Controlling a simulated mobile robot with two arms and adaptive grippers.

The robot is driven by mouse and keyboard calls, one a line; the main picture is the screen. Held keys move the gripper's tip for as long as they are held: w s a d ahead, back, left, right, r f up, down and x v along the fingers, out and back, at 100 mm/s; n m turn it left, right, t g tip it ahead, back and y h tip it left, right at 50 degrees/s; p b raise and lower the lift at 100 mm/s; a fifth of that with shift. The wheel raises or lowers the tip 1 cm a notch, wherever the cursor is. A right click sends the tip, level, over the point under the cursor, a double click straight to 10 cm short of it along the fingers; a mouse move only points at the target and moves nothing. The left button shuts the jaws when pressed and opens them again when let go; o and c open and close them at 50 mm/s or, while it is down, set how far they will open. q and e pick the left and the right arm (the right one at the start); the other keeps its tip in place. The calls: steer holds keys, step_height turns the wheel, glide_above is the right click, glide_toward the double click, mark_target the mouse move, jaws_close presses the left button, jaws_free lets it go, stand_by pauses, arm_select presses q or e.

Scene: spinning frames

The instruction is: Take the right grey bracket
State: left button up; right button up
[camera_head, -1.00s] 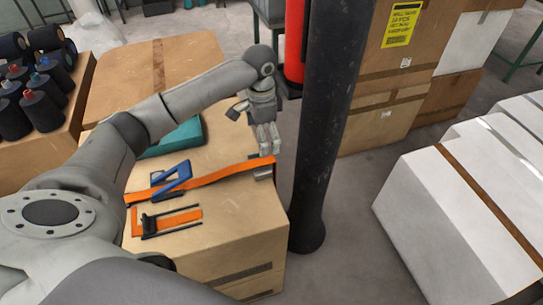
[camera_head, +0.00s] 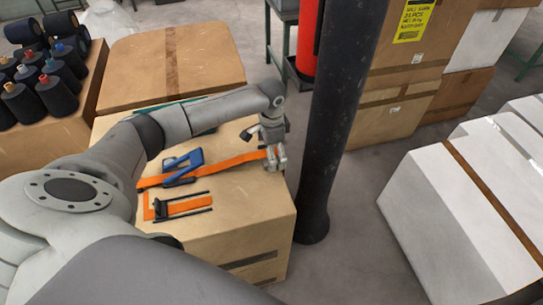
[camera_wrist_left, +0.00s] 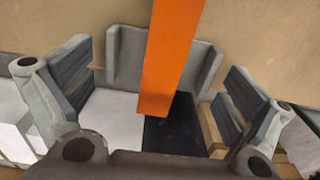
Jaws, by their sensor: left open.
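The grey bracket (camera_wrist_left: 128,62) is a pale channel-shaped piece at the box edge, with the orange strap (camera_wrist_left: 172,50) lying over its middle. In the head view the strap (camera_head: 228,163) crosses the box top and its right end is hidden at my gripper. My left gripper (camera_head: 275,160) is over that right end at the box's right edge. In the wrist view my left gripper (camera_wrist_left: 160,98) is open, with one finger on each side of the bracket and gaps between. My right gripper is not in view.
A blue buckle-like frame (camera_head: 185,162) and an orange-and-black piece (camera_head: 178,207) lie on the cardboard box (camera_head: 225,222). A dark column (camera_head: 330,120) stands close to the right of my gripper. Dark thread cones (camera_head: 55,95) stand at left.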

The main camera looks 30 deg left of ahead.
arm_select(q)
steer(key=shift+c, duration=0.6)
steer(key=c, duration=0.9)
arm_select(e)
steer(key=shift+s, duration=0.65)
